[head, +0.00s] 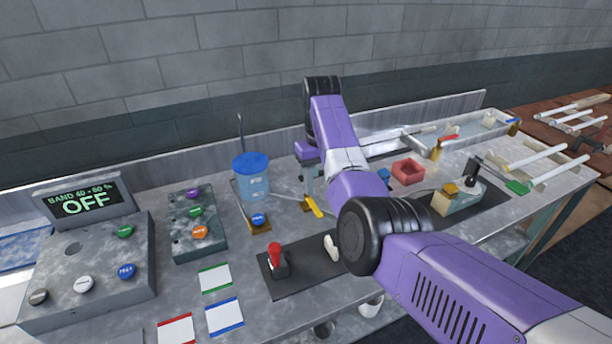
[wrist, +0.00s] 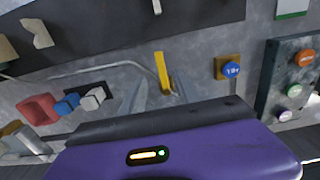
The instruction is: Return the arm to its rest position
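My purple arm reaches over the bench in the head view, its elbow bent high at the back. My gripper (head: 308,183) points down over the bench, partly hidden behind my arm. In the wrist view two grey fingers of my gripper (wrist: 160,92) stand apart with nothing seen between them in their grasp. A yellow lever (head: 314,207) is close to the fingers; it also shows in the wrist view (wrist: 161,68). I cannot tell the exact gap between fingers and lever.
A blue-lidded container (head: 252,180) stands left of my gripper. A red-knobbed lever (head: 276,258) stands in front. A control panel (head: 88,270) has a display (head: 83,203) reading OFF. Glass tubes (head: 538,157) rest at right.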

